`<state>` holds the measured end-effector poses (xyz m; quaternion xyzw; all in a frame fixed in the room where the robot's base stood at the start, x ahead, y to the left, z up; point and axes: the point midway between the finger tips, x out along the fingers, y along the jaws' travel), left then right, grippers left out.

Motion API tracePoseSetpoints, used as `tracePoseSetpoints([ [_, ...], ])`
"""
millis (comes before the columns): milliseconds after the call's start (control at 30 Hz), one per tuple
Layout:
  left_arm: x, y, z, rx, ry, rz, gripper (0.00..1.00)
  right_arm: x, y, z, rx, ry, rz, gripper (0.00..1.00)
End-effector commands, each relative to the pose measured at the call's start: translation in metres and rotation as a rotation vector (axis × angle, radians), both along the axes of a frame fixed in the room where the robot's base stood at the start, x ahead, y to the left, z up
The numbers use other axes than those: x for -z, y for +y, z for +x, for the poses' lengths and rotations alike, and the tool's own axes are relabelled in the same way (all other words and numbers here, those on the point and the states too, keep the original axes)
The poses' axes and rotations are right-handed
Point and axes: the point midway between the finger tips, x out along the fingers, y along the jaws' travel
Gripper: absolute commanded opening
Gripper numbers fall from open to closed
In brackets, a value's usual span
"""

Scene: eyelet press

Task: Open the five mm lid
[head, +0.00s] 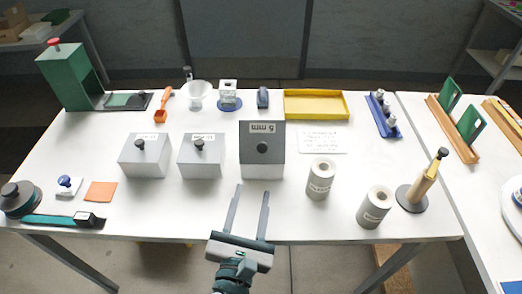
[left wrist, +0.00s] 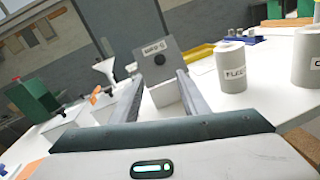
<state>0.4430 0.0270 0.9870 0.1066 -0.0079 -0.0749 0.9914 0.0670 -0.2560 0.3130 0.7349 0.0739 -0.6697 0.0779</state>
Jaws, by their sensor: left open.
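The box labelled 5 mm (head: 262,172) stands in the middle of the table, rightmost of three grey boxes. Its darker grey lid (head: 274,157) looks raised and tilted, with a black knob (head: 262,147) facing me and the label above it. In the left wrist view the lid (left wrist: 173,70) also stands up steeply above the pale box; I cannot make out the inside. My left gripper (head: 251,190) is open and empty, its two fingers pointing at the box from the near table edge, apart from it. My right gripper is not in view.
Two more knobbed grey boxes (head: 144,164) (head: 200,165) stand to the left. Two grey cylinders (head: 319,184) (head: 374,212) and a wooden-handled tool (head: 424,188) stand to the right. A yellow tray (head: 316,117) and a white card (head: 322,141) lie behind. The table between gripper and box is clear.

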Motion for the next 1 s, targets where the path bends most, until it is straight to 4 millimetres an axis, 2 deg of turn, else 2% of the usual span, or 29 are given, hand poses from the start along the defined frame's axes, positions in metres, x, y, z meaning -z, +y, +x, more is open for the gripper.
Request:
tracePoseSetpoints([
  [600,-0.002,-0.016,0.108,-0.001,0.0,0.001,0.41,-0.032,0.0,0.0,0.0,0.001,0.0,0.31],
  [800,-0.001,-0.02,0.132,-0.001,-0.001,0.0,0.41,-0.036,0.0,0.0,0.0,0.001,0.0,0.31],
  [1000,0.0,-0.021,0.14,0.0,0.0,0.0,0.41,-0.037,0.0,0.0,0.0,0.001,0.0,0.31],
])
